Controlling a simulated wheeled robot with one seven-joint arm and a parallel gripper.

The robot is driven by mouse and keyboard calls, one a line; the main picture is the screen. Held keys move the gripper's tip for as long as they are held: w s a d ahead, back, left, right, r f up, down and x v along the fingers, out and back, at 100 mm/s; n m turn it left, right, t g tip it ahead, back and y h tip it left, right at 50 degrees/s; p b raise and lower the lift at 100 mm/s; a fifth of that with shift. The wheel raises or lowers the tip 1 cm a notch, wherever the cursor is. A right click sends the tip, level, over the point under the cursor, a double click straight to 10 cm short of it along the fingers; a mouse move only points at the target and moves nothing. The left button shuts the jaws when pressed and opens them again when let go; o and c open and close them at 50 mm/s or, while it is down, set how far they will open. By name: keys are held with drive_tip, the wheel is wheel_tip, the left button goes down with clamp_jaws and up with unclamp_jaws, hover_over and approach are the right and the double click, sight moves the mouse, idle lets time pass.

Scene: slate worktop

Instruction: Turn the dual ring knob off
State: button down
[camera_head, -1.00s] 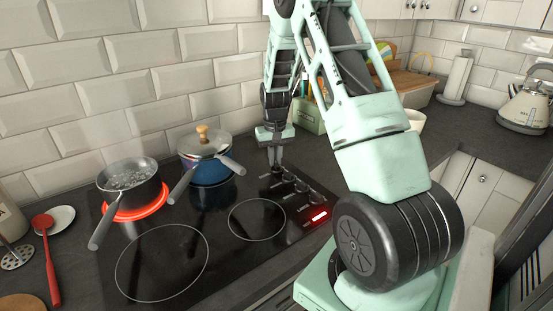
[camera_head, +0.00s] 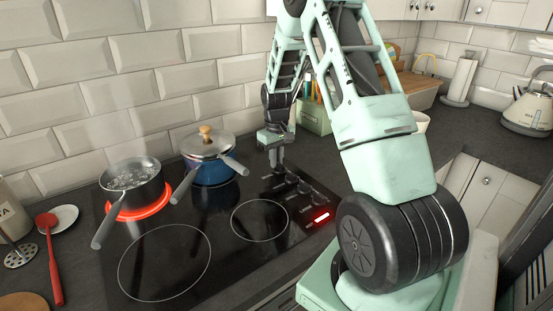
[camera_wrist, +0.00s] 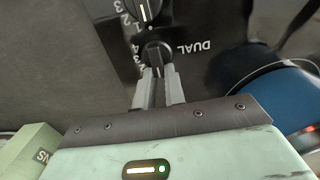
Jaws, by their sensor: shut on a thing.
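The dual ring knob (camera_wrist: 157,54) is a round black knob beside the white word DUAL in the wrist view. My gripper (camera_wrist: 160,82) is shut on it, with one grey finger on each side of its grip. In the head view my gripper (camera_head: 276,163) points down at the far end of the knob row on the black hob (camera_head: 225,272), and its fingers largely hide this knob. A hob ring (camera_head: 150,209) glows red under a grey saucepan (camera_head: 131,184) at the left. The knob's exact setting is hard to read.
Another knob (camera_wrist: 143,8) with numbers is close by in the wrist view. A blue lidded pot (camera_head: 212,172) stands left of my gripper. A red display (camera_head: 320,216) glows at the hob's front right. The front of the hob is clear.

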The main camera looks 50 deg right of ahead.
drive_tip(key=c, duration=1.5)
unclamp_jaws()
drive_tip(key=shift+o, duration=0.2)
wheel_tip(320, 180, up, 18)
drive_tip(key=b, duration=0.1)
drive_tip(key=shift+f+b, duration=0.25)
drive_tip(key=shift+b, duration=0.15)
drive_tip(key=shift+a, duration=0.1)
